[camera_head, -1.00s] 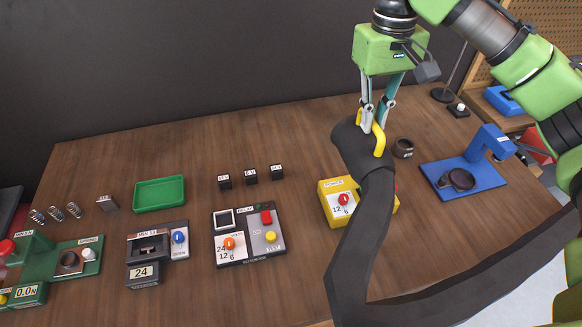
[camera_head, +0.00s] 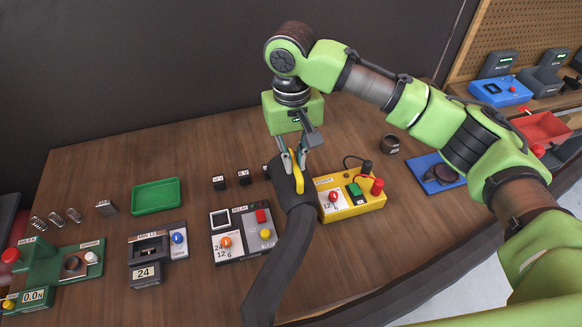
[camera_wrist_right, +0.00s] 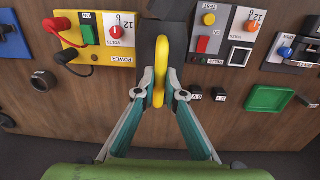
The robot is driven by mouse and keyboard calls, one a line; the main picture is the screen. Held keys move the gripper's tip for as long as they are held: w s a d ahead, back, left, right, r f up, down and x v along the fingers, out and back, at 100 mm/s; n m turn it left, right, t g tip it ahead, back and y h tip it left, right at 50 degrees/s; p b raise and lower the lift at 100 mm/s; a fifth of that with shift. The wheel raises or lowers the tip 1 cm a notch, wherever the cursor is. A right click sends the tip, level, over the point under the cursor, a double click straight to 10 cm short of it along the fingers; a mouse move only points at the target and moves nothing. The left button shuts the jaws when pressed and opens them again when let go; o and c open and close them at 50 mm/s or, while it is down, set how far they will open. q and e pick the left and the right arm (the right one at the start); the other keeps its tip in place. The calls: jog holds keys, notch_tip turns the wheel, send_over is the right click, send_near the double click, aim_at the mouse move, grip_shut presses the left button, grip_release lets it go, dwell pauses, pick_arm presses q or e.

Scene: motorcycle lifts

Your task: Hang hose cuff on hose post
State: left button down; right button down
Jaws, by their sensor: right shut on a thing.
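The hose cuff (camera_head: 279,181) is a dark cuff with a yellow handle, at the end of a wide dark hose (camera_head: 281,258). My right gripper (camera_head: 293,158) is shut on the yellow handle and holds the cuff above the table, between the grey panel and the yellow power box. In the right wrist view the yellow handle (camera_wrist_right: 160,70) stands between the fingertips of my right gripper (camera_wrist_right: 160,88), with the dark cuff behind it. I cannot make out a hose post in these frames. My left gripper is not in view.
A yellow power box (camera_head: 358,203) stands right of the cuff, with a grey panel (camera_head: 238,244) to the left. A green tray (camera_head: 156,195), several small black blocks (camera_head: 219,183) and a dark ring (camera_head: 389,145) lie on the wooden table (camera_head: 205,150). A blue stand (camera_head: 430,172) is further right.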

aim_at(291, 178)
jog(key=shift+a+f, duration=0.25)
jog(key=shift+a, duration=0.05)
jog(key=shift+a+f+p, duration=0.1)
jog(key=shift+f+p, duration=0.25)
jog(key=shift+p, duration=0.2)
jog(key=shift+f+p, duration=0.55)
jog(key=shift+f, duration=0.8)
jog(key=c, duration=2.1)
grip_release()
